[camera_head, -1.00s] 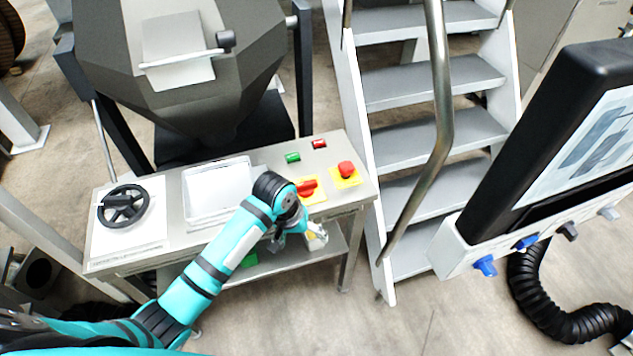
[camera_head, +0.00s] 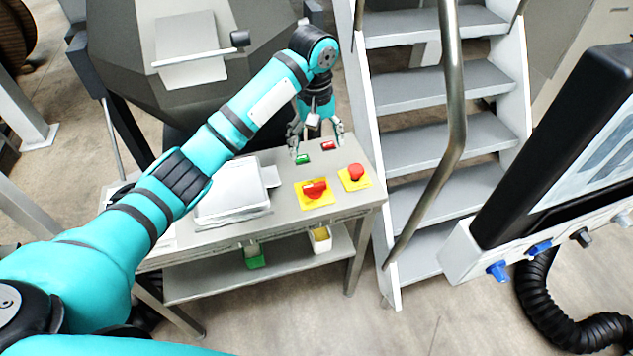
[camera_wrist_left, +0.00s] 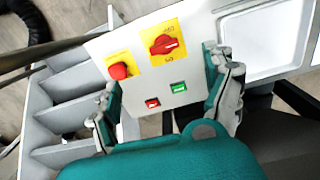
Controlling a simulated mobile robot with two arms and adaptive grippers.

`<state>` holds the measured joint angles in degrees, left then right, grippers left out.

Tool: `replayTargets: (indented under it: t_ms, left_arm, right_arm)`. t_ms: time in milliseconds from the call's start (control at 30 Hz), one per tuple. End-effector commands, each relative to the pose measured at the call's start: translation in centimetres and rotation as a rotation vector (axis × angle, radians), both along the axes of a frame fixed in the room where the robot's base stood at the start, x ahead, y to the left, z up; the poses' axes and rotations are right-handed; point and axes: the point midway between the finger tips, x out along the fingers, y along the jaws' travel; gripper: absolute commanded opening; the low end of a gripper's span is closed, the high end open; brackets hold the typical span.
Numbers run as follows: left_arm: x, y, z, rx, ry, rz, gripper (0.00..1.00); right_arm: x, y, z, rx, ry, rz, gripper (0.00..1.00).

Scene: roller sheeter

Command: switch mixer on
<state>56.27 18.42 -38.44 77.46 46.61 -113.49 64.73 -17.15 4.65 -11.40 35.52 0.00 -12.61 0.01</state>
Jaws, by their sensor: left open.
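The control table of the mixer (camera_head: 320,215) carries a green button (camera_head: 302,159), a red button (camera_head: 328,146), a red rotary switch on a yellow plate (camera_head: 315,189) and a red mushroom button on a yellow plate (camera_head: 356,172). My left gripper (camera_head: 317,150) is open, fingers down, above the green and red buttons. In the left wrist view the green button (camera_wrist_left: 178,87) and red button (camera_wrist_left: 152,103) lie between the open fingers (camera_wrist_left: 165,95). The rotary switch (camera_wrist_left: 163,44) and mushroom button (camera_wrist_left: 118,71) lie beyond. Contact cannot be told. My right gripper is not in view.
The dark mixer hopper (camera_head: 165,100) stands behind the table. A white tray (camera_head: 232,190) lies on the table to the left. Grey steps with a metal handrail (camera_head: 453,90) stand to the right. A screen panel with knobs (camera_head: 560,160) is at the far right.

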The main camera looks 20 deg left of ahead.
Motion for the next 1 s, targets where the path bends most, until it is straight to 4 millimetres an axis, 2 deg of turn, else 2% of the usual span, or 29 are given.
replayTargets:
  t_ms: [33,100,167,267,400,533,800,1000]
  left_arm:
    - [0.4,0.4,1.1,0.01,0.002,0.026,0.85]
    - [0.7,0.7,1.9,0.016,0.008,0.05,0.85]
    - [0.7,0.8,2.1,0.019,0.011,0.06,0.85]
    - [0.7,0.8,1.3,0.018,0.015,0.063,0.85]
    - [0.6,0.8,-1.2,0.016,0.016,0.062,0.85]
    - [0.6,0.9,-3.7,0.02,0.016,0.062,0.85]
    - [0.6,0.9,-9.6,0.02,0.014,0.061,0.85]
    - [0.7,0.9,-13.1,0.02,0.012,0.061,0.85]
  right_arm:
    - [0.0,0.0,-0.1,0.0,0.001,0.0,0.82]
    - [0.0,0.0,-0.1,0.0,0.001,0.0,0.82]
    - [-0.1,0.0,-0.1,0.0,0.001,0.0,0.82]
    - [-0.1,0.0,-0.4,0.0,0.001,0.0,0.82]
    - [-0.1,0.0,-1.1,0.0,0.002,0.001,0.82]
    - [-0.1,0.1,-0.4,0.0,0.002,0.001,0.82]
    - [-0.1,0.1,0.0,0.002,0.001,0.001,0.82]
    - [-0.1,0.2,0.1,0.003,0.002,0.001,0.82]
